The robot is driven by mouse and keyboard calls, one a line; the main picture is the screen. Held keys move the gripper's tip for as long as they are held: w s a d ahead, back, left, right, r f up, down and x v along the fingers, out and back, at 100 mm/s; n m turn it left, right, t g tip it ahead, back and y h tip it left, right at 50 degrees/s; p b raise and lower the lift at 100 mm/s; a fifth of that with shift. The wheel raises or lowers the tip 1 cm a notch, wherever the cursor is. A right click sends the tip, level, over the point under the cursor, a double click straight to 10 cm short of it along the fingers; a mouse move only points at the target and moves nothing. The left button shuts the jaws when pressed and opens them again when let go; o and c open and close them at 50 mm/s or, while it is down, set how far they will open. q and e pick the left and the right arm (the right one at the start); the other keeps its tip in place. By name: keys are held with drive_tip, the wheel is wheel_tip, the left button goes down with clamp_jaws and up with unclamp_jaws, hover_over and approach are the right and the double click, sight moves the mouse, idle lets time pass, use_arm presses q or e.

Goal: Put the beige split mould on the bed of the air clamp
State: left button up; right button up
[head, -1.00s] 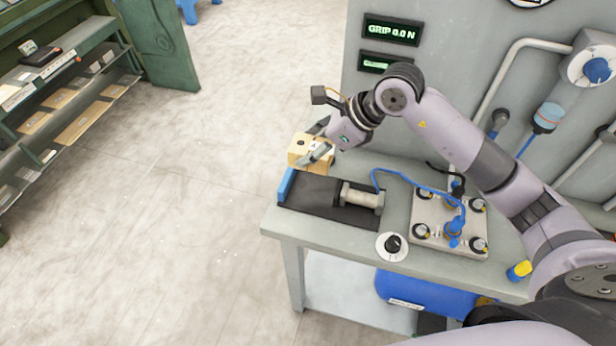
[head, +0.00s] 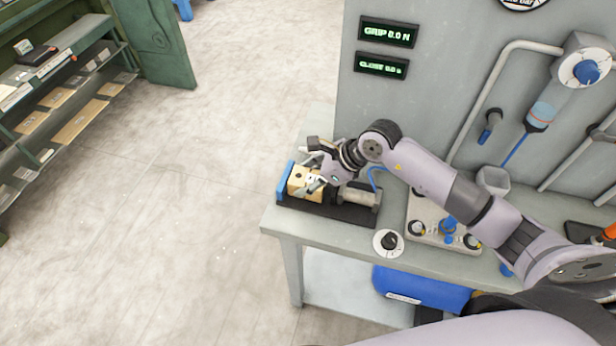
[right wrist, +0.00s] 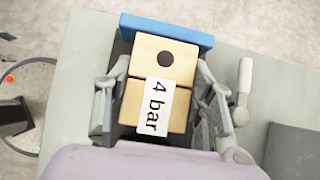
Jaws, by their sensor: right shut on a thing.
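The beige split mould (head: 302,184) is at the left end of the air clamp's black bed (head: 350,212), beside the blue end plate (head: 284,182). I cannot tell whether it touches the bed. My right gripper (head: 318,181) is shut on the mould, with a finger on either side. In the right wrist view the mould (right wrist: 148,70) shows a dark round hole and a white "4 bar" label, and the blue plate (right wrist: 168,30) lies just beyond it. The clamp's grey cylinder (head: 360,196) is right of the mould, partly hidden by my gripper. My left gripper is out of view.
A dial knob (head: 388,242) sits at the bench's front edge. A valve plate (head: 428,238) with blue fittings lies to the right, partly behind my arm. The floor at left is clear.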

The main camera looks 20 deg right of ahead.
drive_tip(key=shift+f, duration=0.15)
drive_tip(key=o, duration=1.5)
drive_tip(key=shift+d+r, duration=0.15)
drive_tip(key=shift+r, duration=0.2)
drive_tip(key=b+v, duration=0.2)
drive_tip(key=v, duration=0.8)
drive_tip(key=shift+s+d+r, duration=0.15)
drive_tip(key=shift+s, duration=0.05)
drive_tip(key=shift+s+d+r, duration=0.2)
drive_tip(key=shift+r, duration=0.25)
